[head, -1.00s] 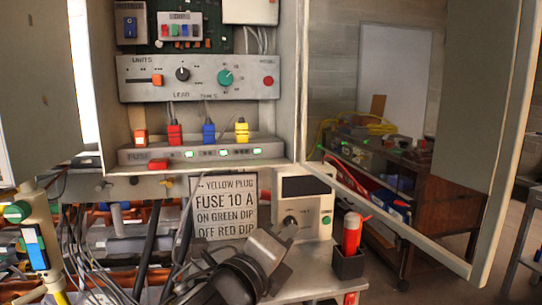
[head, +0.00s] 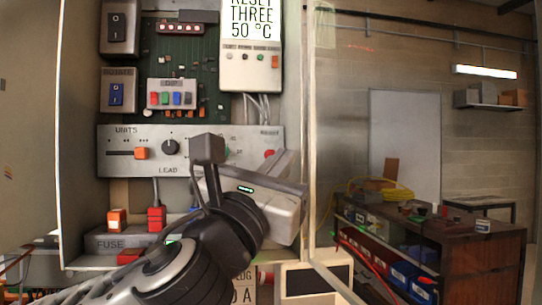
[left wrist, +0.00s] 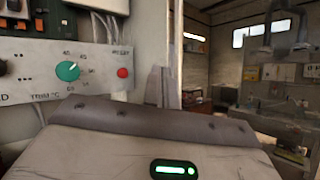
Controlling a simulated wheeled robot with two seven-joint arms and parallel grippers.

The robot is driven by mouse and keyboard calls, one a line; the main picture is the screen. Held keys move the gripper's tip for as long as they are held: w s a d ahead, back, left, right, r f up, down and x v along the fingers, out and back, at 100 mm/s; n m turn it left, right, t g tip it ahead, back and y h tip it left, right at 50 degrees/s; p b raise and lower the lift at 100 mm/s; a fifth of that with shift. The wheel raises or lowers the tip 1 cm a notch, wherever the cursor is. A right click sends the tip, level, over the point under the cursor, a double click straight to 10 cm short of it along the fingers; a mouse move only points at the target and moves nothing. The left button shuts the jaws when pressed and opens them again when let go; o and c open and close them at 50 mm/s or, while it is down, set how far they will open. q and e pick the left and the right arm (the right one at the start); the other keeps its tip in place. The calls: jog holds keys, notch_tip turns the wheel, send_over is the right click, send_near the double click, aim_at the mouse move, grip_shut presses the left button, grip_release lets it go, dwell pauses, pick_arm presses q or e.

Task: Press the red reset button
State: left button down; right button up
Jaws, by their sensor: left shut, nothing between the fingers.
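The red reset button (head: 269,154) is at the right end of the grey control panel (head: 112,165), under the word RESET. In the left wrist view the button (left wrist: 122,72) shows clear, right of the green dial (left wrist: 67,71). My left gripper (head: 281,163) is in front of the panel's right end, shut and empty, its tip close beside the button in the picture. In the left wrist view its fingers (left wrist: 160,86) stand to the right of the button. I cannot tell how far the tip is from the panel. My arm hides part of the panel's lower middle. My right gripper is not in view.
The cabinet's right side edge (head: 306,90) and its open door are close to my left gripper. Below the panel are an orange plug (head: 116,219), a red plug (head: 156,217) and a fuse strip (head: 105,240). A sign above reads RESET THREE 50 °C (head: 251,17).

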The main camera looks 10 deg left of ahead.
pick_arm(q)
jog(key=w+a, duration=0.3)
jog(key=w, duration=0.5)
jog(key=shift+a+b, duration=0.2)
jog(key=shift+b, duration=0.2)
jog(key=shift+w, duration=0.1)
dwell(0.4)
jog(key=shift+w, duration=0.15)
dwell(1.1)
jog(key=shift+w+a, duration=0.15)
jog(key=shift+w, duration=0.1)
